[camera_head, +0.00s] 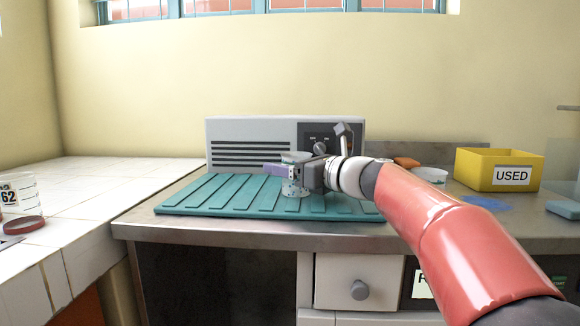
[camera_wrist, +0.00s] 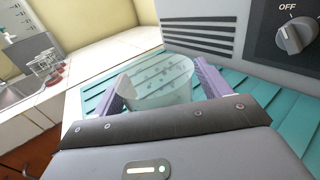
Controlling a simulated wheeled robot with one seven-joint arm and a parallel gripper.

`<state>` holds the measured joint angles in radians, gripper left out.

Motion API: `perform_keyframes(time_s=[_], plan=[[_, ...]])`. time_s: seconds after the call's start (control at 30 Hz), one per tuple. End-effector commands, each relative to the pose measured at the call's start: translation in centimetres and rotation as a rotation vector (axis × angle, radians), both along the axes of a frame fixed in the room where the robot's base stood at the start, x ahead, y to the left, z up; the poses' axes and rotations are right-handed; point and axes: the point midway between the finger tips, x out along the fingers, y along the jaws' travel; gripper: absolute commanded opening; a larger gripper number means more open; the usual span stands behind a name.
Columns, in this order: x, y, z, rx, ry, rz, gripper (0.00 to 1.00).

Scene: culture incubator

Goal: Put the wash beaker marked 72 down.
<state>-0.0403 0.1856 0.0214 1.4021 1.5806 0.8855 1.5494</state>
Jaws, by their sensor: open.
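A clear beaker (camera_head: 296,188) stands upright on the teal ribbed mat (camera_head: 215,194), in front of the grey vented machine. Its marking does not show in either view. My gripper (camera_head: 285,169) is at the beaker with its jaws open. In the wrist view the beaker (camera_wrist: 160,82) stands between the two purple fingers of my gripper (camera_wrist: 160,92), one on each side. Small dark specks show on or in the beaker. Its lower part is hidden by my gripper in the wrist view.
The grey machine (camera_head: 250,130) with a knob stands behind the mat. A yellow box labelled USED (camera_head: 480,170) and a white-rimmed dish (camera_head: 430,174) are at right. A beaker marked 62 (camera_head: 22,192) and a red lid (camera_head: 24,225) are on the left tiled counter.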

Motion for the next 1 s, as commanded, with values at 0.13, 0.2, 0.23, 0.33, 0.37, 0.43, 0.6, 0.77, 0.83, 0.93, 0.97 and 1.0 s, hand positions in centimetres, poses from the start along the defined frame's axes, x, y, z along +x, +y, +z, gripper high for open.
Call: perform_keyframes(time_s=[0.13, 0.2, 0.23, 0.33, 0.37, 0.43, 0.6, 0.77, 0.83, 0.93, 0.97, 1.0], plan=[[-0.8, -1.3, 0.3, 0.000, -0.002, -0.004, 0.77], [-1.6, -2.4, 0.2, 0.000, -0.001, -0.004, 0.77], [-2.0, -3.0, 0.2, 0.000, -0.002, -0.006, 0.77], [-3.4, -4.8, 0.2, 0.000, -0.001, -0.004, 0.77], [-3.7, -5.3, 0.2, 0.000, -0.002, -0.005, 0.77], [-4.6, -6.5, 0.2, -0.001, -0.002, -0.005, 0.77], [-6.2, -8.7, 0.2, -0.001, -0.001, -0.003, 0.77], [-6.9, -9.6, 0.2, -0.001, -0.001, 0.000, 0.77], [-7.0, -9.7, 0.2, -0.001, -0.001, 0.000, 0.77], [-7.1, -9.8, 0.2, -0.001, -0.001, 0.001, 0.77], [-7.1, -9.8, 0.2, 0.000, 0.000, 0.001, 0.77], [-7.0, -9.8, 0.2, -0.001, -0.001, 0.001, 0.77]])
